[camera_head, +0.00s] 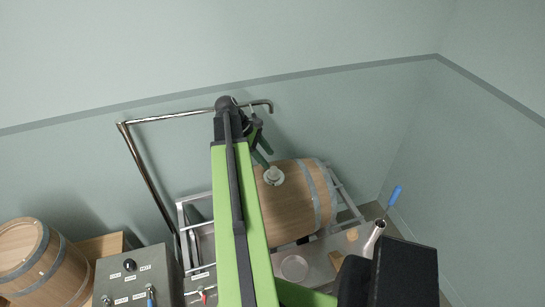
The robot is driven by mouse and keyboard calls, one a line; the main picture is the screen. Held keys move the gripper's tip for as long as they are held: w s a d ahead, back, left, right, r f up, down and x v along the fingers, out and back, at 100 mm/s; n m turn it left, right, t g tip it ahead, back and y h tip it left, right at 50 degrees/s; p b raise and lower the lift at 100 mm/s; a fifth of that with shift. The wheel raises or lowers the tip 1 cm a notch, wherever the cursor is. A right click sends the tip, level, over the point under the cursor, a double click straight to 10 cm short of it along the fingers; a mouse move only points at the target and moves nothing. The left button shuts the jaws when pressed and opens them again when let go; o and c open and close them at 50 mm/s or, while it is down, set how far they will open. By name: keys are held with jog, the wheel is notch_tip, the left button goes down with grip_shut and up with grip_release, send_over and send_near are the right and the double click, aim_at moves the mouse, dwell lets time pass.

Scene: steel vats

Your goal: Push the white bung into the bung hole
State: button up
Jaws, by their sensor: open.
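The wooden barrel (297,205) lies on its side in a metal cradle, right of my arm. On its top is a pale round collar with the white bung (273,173) standing up at its middle. The bung hole is hidden under the bung, and I cannot tell how deep the bung sits. My gripper (264,159) is open, with its dark green fingers pointing down just above and left of the bung. I cannot tell whether a fingertip touches it.
A bent steel pipe (170,117) rises behind my arm. A grey control box (135,280) and another barrel (38,262) stand at left. A steel bench with a round pale dish (294,267) lies in front; a blue-handled tool (394,196) stands in a metal tube at right.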

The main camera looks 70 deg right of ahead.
jog(key=p+v, duration=0.3)
jog(key=v, duration=0.2)
jog(key=shift+w+r, duration=0.1)
jog(key=shift+r, duration=0.05)
